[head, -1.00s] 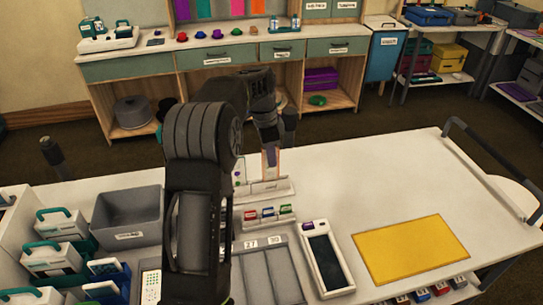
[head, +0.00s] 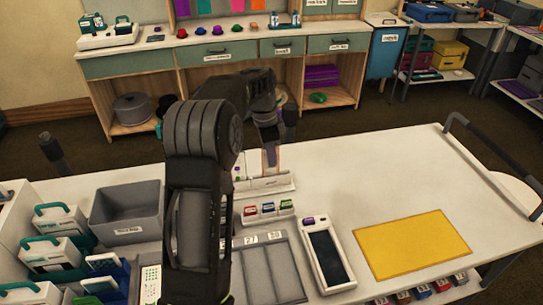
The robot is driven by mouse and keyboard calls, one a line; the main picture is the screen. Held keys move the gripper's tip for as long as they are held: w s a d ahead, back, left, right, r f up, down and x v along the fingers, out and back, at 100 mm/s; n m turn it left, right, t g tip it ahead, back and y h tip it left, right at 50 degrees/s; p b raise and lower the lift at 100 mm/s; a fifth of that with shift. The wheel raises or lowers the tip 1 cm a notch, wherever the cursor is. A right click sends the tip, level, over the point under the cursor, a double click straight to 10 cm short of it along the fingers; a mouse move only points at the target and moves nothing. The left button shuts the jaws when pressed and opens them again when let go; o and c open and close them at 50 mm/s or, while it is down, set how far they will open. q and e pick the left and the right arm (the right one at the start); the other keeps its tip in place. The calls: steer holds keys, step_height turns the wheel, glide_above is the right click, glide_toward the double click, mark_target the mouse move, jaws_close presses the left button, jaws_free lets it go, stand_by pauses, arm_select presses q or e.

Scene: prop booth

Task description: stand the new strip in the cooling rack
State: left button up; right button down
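The cooling rack (head: 266,185) is a low white holder near the table's far edge, partly behind my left arm. A narrow pale strip (head: 241,172) with small coloured marks stands at its left end. My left gripper (head: 270,146) is above the rack's right part, pointing down. It appears shut on the new strip (head: 271,158), which is pinkish with some purple and roughly upright. The strip's lower end meets the rack in the picture; whether it is seated in a slot is hard to tell. My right gripper is out of view.
Red, blue and green small packs (head: 267,209) stand before the rack. A dark-screened device (head: 326,257), a yellow mat (head: 411,246), a grey panelled tray (head: 262,272) and a grey bin (head: 126,213) share the table. The right rear is clear.

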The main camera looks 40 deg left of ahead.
arm_select(q)
steer(key=o, duration=0.4)
steer(key=shift+o, duration=0.2)
steer(key=shift+r, duration=0.15)
steer(key=r, duration=0.5)
steer(key=r+b, duration=0.1)
steer(key=r, duration=0.1)
steer(key=shift+s+a+r, duration=0.25)
steer(key=shift+s+a, duration=0.05)
steer(key=shift+s, duration=0.05)
stand_by(0.4)
